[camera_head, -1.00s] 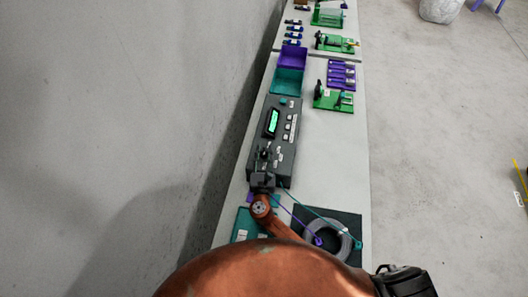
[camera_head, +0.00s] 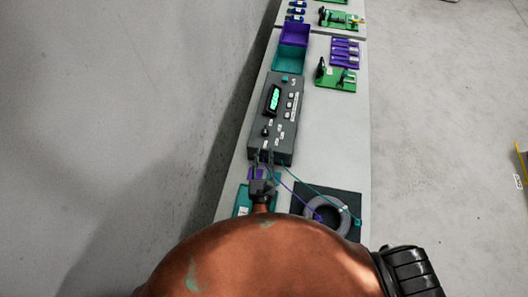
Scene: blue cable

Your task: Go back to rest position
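My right gripper (camera_head: 262,188) is small and dark at the end of an orange arm. It is over the teal tray by the near end of the grey device (camera_head: 277,115), apart from the device's controls. Its fingers are too small to tell whether they are open or shut. A purple cable (camera_head: 291,179) and a teal cable (camera_head: 318,194) run from near the device's front end to a grey ring (camera_head: 326,213) on a black mat (camera_head: 348,204). No blue cable stands out clearly. My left gripper is not in view.
A teal tray (camera_head: 241,204) lies under the gripper. Behind the device are a teal bin (camera_head: 290,59) and a purple bin (camera_head: 295,35). A purple rack (camera_head: 344,52) and green stand (camera_head: 336,78) stand at the right. The table (camera_head: 338,135) right of the device is clear. A wall borders the left.

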